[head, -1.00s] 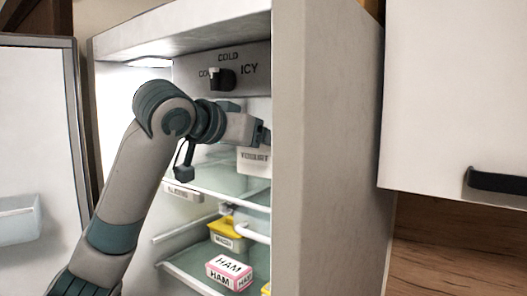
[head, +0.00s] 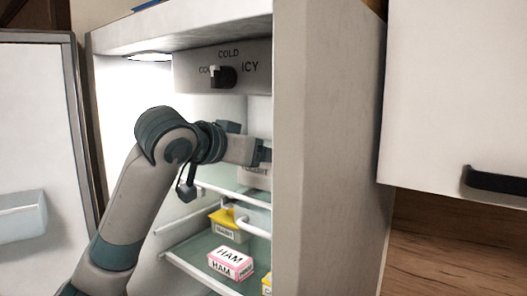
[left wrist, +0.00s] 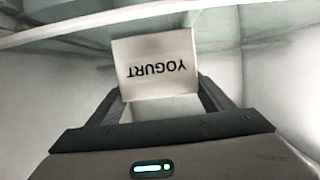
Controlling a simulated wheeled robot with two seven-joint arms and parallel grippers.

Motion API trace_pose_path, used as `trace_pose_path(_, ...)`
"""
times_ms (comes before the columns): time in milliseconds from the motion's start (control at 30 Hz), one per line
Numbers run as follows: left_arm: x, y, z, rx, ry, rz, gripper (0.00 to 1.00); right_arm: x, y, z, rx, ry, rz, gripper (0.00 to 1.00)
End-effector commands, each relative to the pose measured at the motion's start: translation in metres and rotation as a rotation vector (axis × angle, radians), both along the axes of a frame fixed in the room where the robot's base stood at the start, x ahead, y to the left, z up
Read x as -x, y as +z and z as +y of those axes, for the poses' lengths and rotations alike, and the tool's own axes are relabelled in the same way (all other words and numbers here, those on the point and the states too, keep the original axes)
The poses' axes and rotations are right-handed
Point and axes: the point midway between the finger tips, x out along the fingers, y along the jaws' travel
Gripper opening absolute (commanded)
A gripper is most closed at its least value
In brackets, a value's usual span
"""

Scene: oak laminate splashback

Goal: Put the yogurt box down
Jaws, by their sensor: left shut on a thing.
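The white yogurt box (head: 254,177) is inside the open fridge, at the level of the upper glass shelf, partly hidden by my arm and the fridge's side wall. In the left wrist view the box (left wrist: 155,66) shows its YOGURT label upside down, between my two fingers. My left gripper (head: 264,153) is shut on it; its fingers (left wrist: 160,100) run along both sides of the box. I cannot tell whether the box's underside touches the shelf. My right gripper is in neither view.
A pink and white ham box (head: 231,264) and a yellow-lidded tub (head: 228,226) stand on the lower shelf. The fridge's right side wall (head: 325,150) is close to my gripper. The temperature knob (head: 222,76) is above. The open door (head: 35,130) is at the left.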

Motion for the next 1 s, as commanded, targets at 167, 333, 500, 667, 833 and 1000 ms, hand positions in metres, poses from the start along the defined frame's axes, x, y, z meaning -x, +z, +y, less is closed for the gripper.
trace_pose_path(167,0.000,0.000,0.000,0.001,0.000,-0.002,0.36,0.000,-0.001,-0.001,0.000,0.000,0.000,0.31)
trace_pose_path(333,0.000,-0.002,0.000,0.000,0.000,0.000,0.93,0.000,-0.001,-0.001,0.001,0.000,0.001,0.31)
trace_pose_path(500,0.000,-0.002,0.000,0.000,0.000,0.000,0.93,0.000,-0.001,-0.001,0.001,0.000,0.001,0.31)
trace_pose_path(667,0.000,-0.001,0.000,0.001,0.000,-0.001,0.93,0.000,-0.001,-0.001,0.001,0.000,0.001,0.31)
trace_pose_path(833,0.004,0.001,0.003,0.002,0.000,-0.002,0.93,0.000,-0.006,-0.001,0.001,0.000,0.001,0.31)
trace_pose_path(1000,0.018,0.004,0.013,0.001,0.000,-0.005,0.93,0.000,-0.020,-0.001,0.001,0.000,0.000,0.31)
